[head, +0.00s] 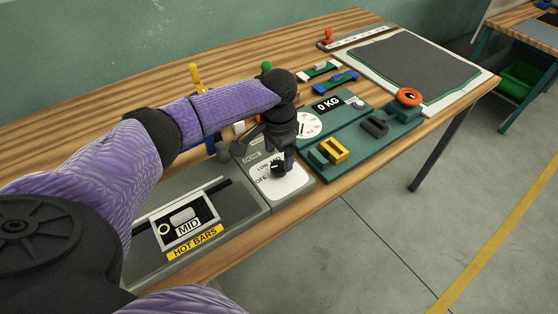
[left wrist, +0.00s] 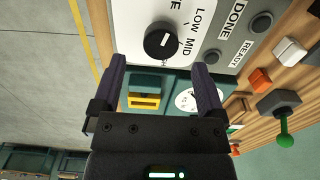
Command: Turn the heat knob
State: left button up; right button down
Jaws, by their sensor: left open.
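The heat knob (head: 278,168) is a round black knob with a white mark, on a pale control panel (head: 291,187) labelled OFF, LOW and MID. It also shows in the left wrist view (left wrist: 161,40), where its white mark points roughly toward the LOW and MID lettering; I cannot tell the exact setting. My left gripper (head: 280,158) is over the panel, close to the knob. In the left wrist view its two purple fingers (left wrist: 158,66) are apart, with the knob ahead of the gap between them. Contact is not visible. My right gripper is out of view.
To the right is a green scale unit (head: 352,130) with a yellow block (head: 334,150). Colored levers stand behind. The table's front edge is close.

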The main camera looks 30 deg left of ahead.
aim_at(279, 165)
pick_arm(q)
notch_tip(279, 165, down, 4)
jog(key=shift+r+b, duration=0.1)
jog(key=shift+b, duration=0.4)
jog(key=shift+f, duration=0.4)
grip_shut()
